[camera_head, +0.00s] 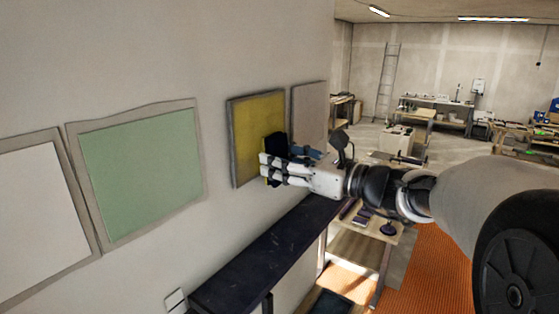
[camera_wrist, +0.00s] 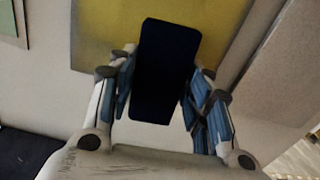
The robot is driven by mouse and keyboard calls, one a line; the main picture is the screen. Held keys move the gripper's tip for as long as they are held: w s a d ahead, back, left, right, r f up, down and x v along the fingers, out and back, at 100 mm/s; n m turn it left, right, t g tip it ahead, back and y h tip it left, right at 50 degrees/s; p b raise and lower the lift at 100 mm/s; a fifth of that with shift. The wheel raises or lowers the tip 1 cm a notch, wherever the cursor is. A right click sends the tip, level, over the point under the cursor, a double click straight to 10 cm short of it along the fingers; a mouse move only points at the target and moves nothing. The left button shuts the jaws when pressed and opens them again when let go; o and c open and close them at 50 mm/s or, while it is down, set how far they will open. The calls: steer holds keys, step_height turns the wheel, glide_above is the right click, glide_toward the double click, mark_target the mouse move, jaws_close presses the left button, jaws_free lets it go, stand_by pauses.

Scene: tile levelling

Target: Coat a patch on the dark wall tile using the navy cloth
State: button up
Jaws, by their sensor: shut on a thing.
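My gripper (camera_head: 265,168) is shut on the navy cloth (camera_head: 274,143), which looks like a flat dark oblong. In the wrist view the cloth (camera_wrist: 165,80) stands between the two fingers of my gripper (camera_wrist: 161,72). The cloth is in front of the lower right part of a yellow wall tile (camera_head: 245,125) with a grey border; this tile also shows in the wrist view (camera_wrist: 105,28). I cannot tell whether cloth and tile touch. No wall tile in view looks plainly dark.
A grey-beige tile (camera_head: 310,108) hangs right of the yellow one. A green tile (camera_head: 140,170) and a white tile (camera_head: 35,215) hang to the left. A dark shelf (camera_head: 265,255) runs along the wall below my gripper. A workbench with items (camera_head: 372,240) stands beyond it.

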mark_target(240, 172)
steer(key=shift+s+a+b, duration=0.5)
steer(key=shift+s+a, duration=0.45)
steer(key=shift+s, duration=0.3)
steer(key=shift+s+a+b, duration=0.55)
steer(key=shift+s+a, duration=0.45)
steer(key=shift+s, duration=0.2)
steer(key=shift+s+a+b, duration=0.5)
steer(key=shift+s+a, duration=0.45)
steer(key=shift+s, duration=0.3)
steer(key=shift+w+d, duration=0.1)
steer(key=shift+d, duration=0.1)
steer(key=shift+v, duration=2.95)
steer(key=shift+v, duration=1.5)
